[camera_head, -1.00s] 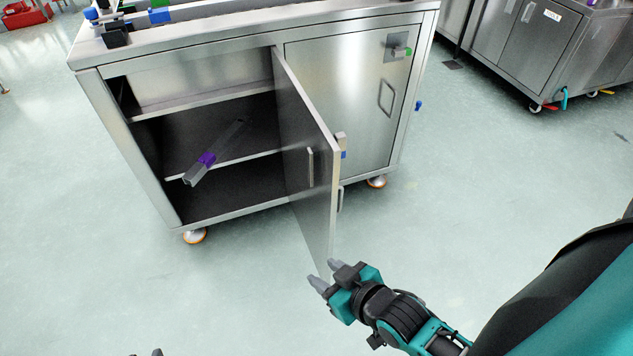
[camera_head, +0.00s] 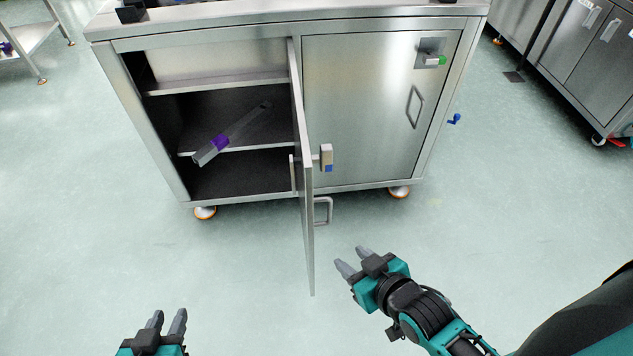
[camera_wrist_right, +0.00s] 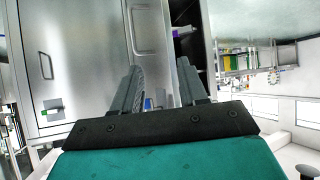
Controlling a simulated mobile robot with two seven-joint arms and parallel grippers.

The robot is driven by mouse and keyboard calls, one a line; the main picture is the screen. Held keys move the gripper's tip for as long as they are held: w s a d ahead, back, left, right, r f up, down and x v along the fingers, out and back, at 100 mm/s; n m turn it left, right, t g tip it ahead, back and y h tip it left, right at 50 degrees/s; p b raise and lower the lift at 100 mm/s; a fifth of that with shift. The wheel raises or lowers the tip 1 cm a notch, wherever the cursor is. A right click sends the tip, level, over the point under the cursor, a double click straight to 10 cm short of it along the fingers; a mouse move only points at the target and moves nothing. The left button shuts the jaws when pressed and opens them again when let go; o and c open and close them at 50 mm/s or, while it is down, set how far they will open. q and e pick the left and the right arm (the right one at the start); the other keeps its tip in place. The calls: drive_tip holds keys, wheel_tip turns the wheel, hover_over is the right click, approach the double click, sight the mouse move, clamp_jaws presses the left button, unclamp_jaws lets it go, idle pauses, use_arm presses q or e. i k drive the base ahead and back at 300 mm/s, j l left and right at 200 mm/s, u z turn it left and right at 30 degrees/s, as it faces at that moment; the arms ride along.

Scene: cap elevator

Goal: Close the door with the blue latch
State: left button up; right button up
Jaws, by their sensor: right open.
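The open metal door (camera_head: 304,180) with the blue latch (camera_head: 328,160) stands almost edge-on in the head view, swung out from the middle of the steel cabinet. Its latch and a bar handle (camera_head: 325,211) are on the face turned right. In the right wrist view, the door face (camera_wrist_right: 148,60) and its handle (camera_wrist_right: 145,28) show beyond the fingers. My right gripper (camera_head: 352,257) is open and empty, right of the door and apart from it; its fingers also show in the wrist view (camera_wrist_right: 160,70). My left gripper (camera_head: 169,312) is open and empty at the bottom left.
The closed right door (camera_head: 372,105) has a green latch (camera_head: 435,60). Pale floor (camera_head: 250,270) in front is clear. More steel cabinets (camera_head: 590,60) stand at right.

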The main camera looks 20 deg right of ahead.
sight(312, 182)
drive_tip(key=l, duration=0.45)
drive_tip(key=i+l+u, duration=0.1)
drive_tip(key=l, duration=0.35)
drive_tip(key=l+u, duration=0.3)
drive_tip(key=i+l+u, duration=0.1)
drive_tip(key=u, duration=0.2)
